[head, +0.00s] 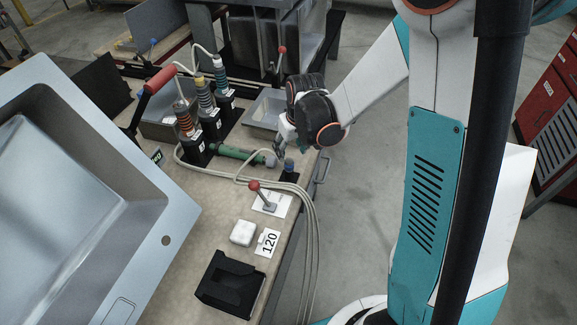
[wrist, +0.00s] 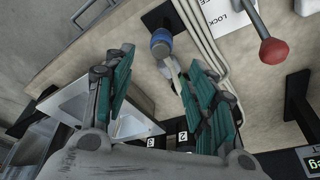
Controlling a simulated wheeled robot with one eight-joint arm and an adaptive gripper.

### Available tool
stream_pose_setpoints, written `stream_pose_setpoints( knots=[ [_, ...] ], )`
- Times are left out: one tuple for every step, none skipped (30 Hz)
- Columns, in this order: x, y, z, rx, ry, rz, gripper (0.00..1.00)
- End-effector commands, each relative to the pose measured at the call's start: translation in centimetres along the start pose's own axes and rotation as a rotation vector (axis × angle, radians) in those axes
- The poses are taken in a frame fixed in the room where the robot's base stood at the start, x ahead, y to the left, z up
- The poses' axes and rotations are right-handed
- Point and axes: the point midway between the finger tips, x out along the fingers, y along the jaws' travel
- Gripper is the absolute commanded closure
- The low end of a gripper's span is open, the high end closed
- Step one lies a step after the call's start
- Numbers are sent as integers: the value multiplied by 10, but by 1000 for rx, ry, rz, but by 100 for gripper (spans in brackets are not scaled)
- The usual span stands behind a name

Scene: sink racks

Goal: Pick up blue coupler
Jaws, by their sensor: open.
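The blue coupler (head: 289,164) stands upright on a small black base near the right edge of the workbench. In the wrist view the blue coupler (wrist: 161,42) shows at the top middle, with a paler stem below its blue part. My gripper (head: 279,150) is just behind and left of it in the head view. In the wrist view my gripper (wrist: 162,60) is open, its two teal-padded fingers apart. The coupler lies in line with the gap, at about the fingertips. Nothing is held. I cannot tell the exact distance between fingers and coupler.
A green cylindrical tool (head: 236,154) lies left of the coupler. Pale hoses (head: 306,210) run along the bench edge beside it. A red-knobbed lever (head: 255,187) stands in front. A large metal sink (head: 75,190) fills the left. A grey tray (head: 262,112) sits behind.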

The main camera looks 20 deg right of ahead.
Motion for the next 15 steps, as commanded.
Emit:
stream_pose_setpoints(
  knots=[
    [10,0,0,0,0,0,49],
    [14,0,1,0,0,0,49],
    [18,0,0,0,0,0,49],
    [21,0,0,0,0,0,49],
    [22,0,0,0,0,0,49],
    [24,0,0,0,0,0,49],
    [25,0,0,0,0,0,49],
    [26,0,1,0,0,0,49],
    [27,0,1,0,0,0,49],
    [29,0,1,0,0,0,49],
    [31,0,2,0,0,0,49],
    [34,0,3,0,0,0,49],
    [38,0,4,0,0,0,49],
    [42,0,4,0,0,0,49],
    [48,0,6,0,0,0,49]
  ],
)
